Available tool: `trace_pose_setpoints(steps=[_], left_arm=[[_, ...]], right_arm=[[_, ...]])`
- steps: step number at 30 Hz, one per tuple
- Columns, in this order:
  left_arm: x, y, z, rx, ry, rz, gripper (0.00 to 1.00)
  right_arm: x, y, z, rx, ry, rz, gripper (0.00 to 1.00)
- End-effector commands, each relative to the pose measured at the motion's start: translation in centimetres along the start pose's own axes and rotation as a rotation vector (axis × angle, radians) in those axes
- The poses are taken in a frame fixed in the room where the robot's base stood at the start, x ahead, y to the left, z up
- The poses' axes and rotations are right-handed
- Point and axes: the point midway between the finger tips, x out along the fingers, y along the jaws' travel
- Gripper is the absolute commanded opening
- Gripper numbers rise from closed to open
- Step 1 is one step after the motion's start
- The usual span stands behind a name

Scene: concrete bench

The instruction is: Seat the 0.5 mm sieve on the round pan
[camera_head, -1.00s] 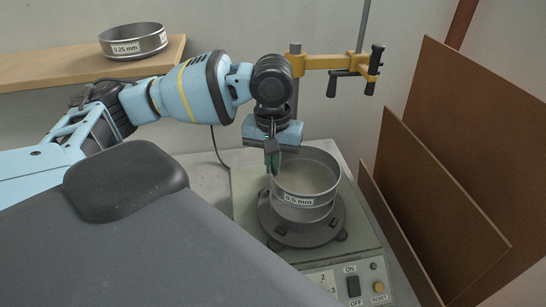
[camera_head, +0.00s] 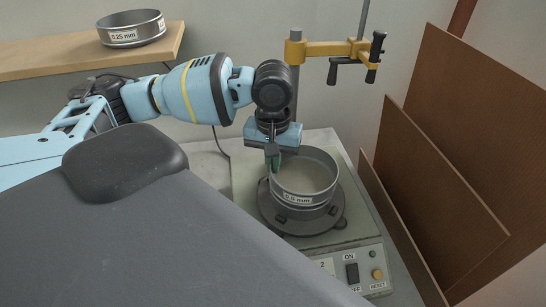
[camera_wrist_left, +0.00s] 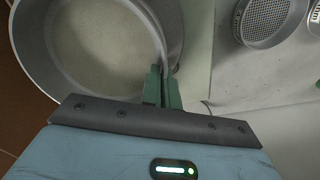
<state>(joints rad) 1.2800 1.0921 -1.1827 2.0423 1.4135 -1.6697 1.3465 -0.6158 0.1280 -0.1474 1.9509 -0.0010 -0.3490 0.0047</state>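The 0.5 mm sieve (camera_head: 318,187) is a grey metal ring with a white label, roughly level over the round dark base of the shaker. My left gripper (camera_head: 273,161) is shut on the left part of its wall, fingers pointing down. In the left wrist view the fingers (camera_wrist_left: 163,88) pinch the wall of the sieve (camera_wrist_left: 30,65). The round pan (camera_head: 300,212) shows only as a dark rim low under the sieve; the sieve hides the rest. The sieve's lower edge is at or very near it; I cannot tell if it is fully seated. My right gripper is out of view.
The shaker (camera_head: 330,262) has a switch and buttons in front. A yellow clamp arm (camera_head: 325,48) on a post stands behind. Brown boards (camera_head: 440,190) lean at the right. A 0.25 mm sieve (camera_head: 131,28) sits on a wooden shelf (camera_head: 60,62). Another mesh sieve (camera_wrist_left: 268,22) shows in the wrist view.

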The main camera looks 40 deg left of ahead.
Motion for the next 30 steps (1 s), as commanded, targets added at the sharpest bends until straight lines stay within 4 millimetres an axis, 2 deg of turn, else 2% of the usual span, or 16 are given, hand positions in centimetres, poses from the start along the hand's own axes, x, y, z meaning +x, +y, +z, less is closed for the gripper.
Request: trace_pose_setpoints(steps=[30], left_arm=[[0.48,0.04,0.02,0.0,0.001,0.001,0.0]], right_arm=[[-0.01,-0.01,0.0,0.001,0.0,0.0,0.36]])
